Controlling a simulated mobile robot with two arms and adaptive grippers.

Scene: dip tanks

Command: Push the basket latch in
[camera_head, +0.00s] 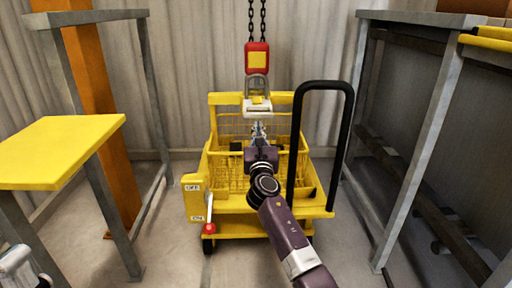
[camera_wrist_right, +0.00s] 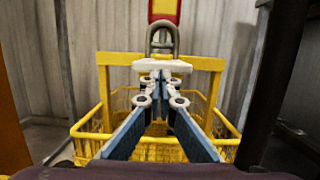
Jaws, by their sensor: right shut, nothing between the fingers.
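The yellow wire basket (camera_head: 228,165) sits on a yellow cart in the middle of the head view. A white latch-like block (camera_head: 257,105) is at the middle of the basket's top bar, under a grey shackle (camera_head: 257,86). My right gripper (camera_head: 258,127) is shut and empty just in front of and below this block. In the right wrist view, its fingertips (camera_wrist_right: 160,82) are close below the white block (camera_wrist_right: 160,66); I cannot tell whether they touch. Part of my left gripper (camera_head: 18,262) shows at the lower left edge; its fingers are unclear.
A red and yellow hoist block (camera_head: 257,57) hangs on chains above the shackle. A black handle (camera_head: 348,130) rises at the cart's right. A red-knobbed lever (camera_head: 209,212) is at its front left. Grey frames stand on both sides, with a yellow shelf (camera_head: 60,150) at left.

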